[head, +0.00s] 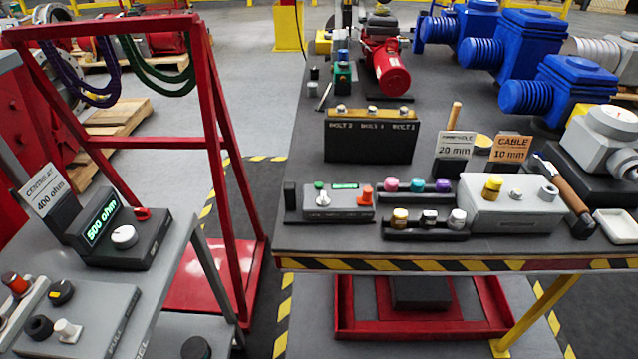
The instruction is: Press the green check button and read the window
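A small green button (319,185) stands at the back left of a low grey box (338,208) near the front edge of the dark workbench. Beside it on the box is a small dark window (345,186) with a greenish mark, too small to read. Neither of my grippers is in view.
Coloured caps (417,185) and a grey box with a yellow knob (492,188) stand right of the button box. A black bolt block (371,140) stands behind. A red frame (222,150) with hanging cables rises between the benches. Blue actuators (560,85) fill the back right.

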